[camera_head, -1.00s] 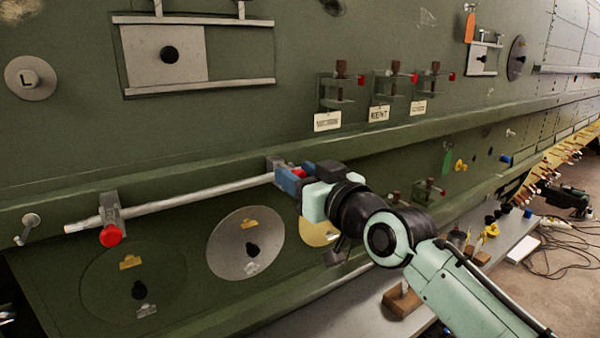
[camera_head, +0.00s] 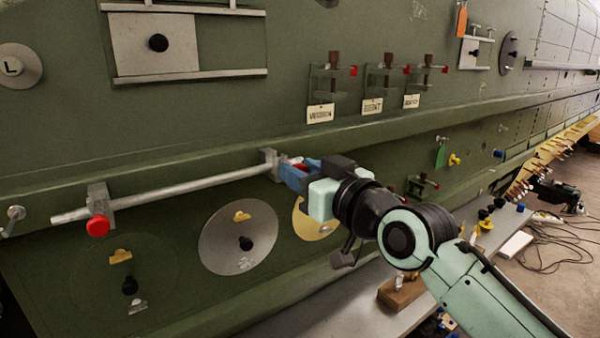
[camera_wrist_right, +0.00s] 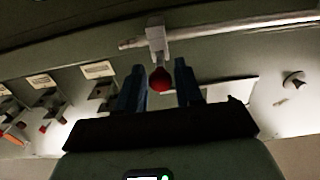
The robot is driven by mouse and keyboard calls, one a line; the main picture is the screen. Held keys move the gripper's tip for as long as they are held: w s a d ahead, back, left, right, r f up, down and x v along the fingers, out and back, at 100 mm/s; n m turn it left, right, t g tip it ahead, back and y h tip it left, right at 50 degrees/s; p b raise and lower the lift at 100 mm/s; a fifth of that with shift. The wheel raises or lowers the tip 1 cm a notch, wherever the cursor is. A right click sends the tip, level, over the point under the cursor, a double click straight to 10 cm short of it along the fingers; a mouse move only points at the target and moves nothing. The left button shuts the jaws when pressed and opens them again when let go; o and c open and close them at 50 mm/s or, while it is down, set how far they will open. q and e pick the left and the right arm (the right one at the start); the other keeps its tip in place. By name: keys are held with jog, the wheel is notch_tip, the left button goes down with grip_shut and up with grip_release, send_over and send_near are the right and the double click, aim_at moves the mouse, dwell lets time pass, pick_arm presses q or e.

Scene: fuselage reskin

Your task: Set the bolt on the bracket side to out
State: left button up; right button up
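A long silver rod (camera_head: 180,188) runs along the green panel, held by a grey bracket at each end. The left bracket (camera_head: 98,198) carries a red knob (camera_head: 98,226). My right gripper (camera_head: 292,172) is at the right bracket (camera_head: 269,163). In the right wrist view, its blue fingers (camera_wrist_right: 160,88) are apart, with a red knob (camera_wrist_right: 160,79) showing between them and a gap on each side. The knob hangs below the grey bracket (camera_wrist_right: 157,40) in that view. How deep it sits between the fingers I cannot tell. My left gripper is out of view.
A ledge (camera_head: 400,148) runs above the rod. Several clamps with labels (camera_head: 320,112) are above it. Round discs (camera_head: 238,237) lie below the rod. A grey bench (camera_head: 345,310) with a wooden block (camera_head: 402,292) is under my right arm.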

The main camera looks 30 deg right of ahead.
jog(key=shift+s, duration=0.1)
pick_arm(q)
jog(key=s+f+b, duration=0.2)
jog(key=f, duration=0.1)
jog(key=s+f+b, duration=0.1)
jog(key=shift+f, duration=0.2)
pick_arm(e)
jog(key=s+d, duration=0.1)
jog(key=s, duration=1.2)
jog(key=shift+s, duration=0.15)
